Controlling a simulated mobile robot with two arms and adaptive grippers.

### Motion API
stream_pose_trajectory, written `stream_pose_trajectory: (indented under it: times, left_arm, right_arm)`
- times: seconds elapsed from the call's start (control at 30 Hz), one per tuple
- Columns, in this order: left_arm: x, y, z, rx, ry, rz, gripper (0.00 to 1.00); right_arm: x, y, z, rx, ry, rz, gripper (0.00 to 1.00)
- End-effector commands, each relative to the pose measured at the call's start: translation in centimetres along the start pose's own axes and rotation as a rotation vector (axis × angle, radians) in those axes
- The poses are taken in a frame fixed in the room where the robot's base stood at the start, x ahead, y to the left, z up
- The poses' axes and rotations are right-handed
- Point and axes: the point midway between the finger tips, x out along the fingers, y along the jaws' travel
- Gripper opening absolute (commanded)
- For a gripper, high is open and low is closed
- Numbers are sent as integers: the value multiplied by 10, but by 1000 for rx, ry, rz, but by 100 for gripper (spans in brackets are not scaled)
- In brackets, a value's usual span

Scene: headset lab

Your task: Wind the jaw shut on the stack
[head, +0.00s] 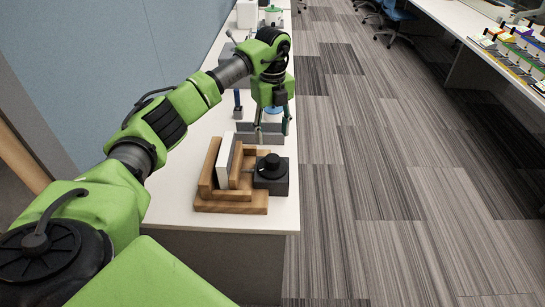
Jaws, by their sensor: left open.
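A wooden press (207,184) stands near the front end of the white bench in the head view. A white upright stack (224,161) stands between its left wall and an upright wooden jaw (237,161). I cannot tell whether the jaw touches the stack. A dark box with a round black knob (271,162) is at the press's right side. My left gripper (272,124) points down behind the knob, apart from it, with its fingers open and nothing visibly held. My right gripper is not in view.
A grey holder (246,131) stands behind the press, partly hidden by my gripper's fingers. A blue-handled tool (237,104) stands behind it on the bench (180,212). More items are at the far end. A blue partition (110,50) borders the left; carpeted floor is open at right.

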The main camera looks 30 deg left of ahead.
Motion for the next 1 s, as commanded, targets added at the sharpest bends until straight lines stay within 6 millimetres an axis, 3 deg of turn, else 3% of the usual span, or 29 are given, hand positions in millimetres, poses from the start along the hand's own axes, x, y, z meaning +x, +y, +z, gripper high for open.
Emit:
stream_pose_trajectory:
  times: [0.3,0.5,0.7,0.97,1.0]
  left_arm:
    - [66,1,-1,2,4,4,49]
    - [98,0,-1,2,3,1,49]
    - [111,0,-1,3,1,0,49]
    - [113,0,0,3,0,0,49]
    - [113,0,0,3,0,0,41]
  right_arm:
    - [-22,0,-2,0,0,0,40]
    - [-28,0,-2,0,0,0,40]
    - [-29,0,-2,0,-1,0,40]
    - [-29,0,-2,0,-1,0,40]
    - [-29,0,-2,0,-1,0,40]
